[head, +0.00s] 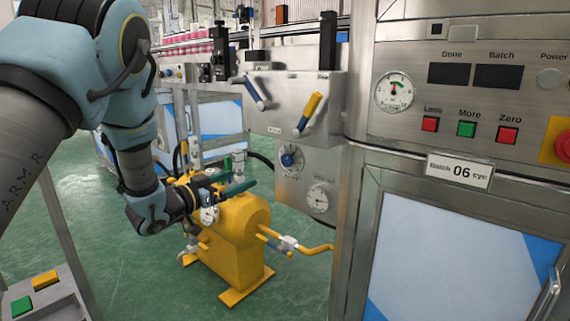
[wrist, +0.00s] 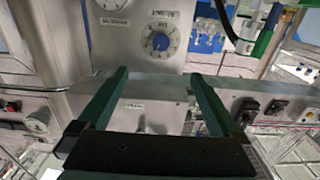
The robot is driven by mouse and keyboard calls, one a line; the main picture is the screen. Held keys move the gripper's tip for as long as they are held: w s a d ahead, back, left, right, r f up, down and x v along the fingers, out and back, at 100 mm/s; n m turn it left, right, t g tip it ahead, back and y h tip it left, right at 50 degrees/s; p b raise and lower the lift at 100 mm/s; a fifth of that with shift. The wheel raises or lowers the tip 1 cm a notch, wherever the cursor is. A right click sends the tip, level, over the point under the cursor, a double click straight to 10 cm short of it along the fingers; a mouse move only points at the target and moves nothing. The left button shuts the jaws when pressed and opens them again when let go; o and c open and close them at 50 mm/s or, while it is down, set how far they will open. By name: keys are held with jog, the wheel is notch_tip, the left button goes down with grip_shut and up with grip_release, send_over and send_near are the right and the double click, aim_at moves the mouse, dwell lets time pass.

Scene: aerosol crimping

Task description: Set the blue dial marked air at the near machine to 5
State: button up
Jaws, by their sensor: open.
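The blue dial (head: 291,158) sits on a pale scale plate on the near machine's grey panel (head: 284,135). In the wrist view the dial (wrist: 160,42) shows upside down, beyond my fingertips and roughly between them. Its setting is too small to read. My gripper (head: 240,184) has dark green fingers and stands in front of the panel, to the left of and lower than the dial in the head view. In the wrist view my gripper (wrist: 158,76) is open and empty, with its fingers apart from the dial.
A gauge (head: 319,199) is below the dial. Blue-handled (head: 255,93) and yellow-handled (head: 309,113) levers are above it. A yellow machine body (head: 240,240) with bars stands below my gripper. A cabinet with a control panel (head: 460,90) stands at right.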

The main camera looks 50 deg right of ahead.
jog(key=shift+d, duration=2.05)
jog(key=shift+a, duration=0.1)
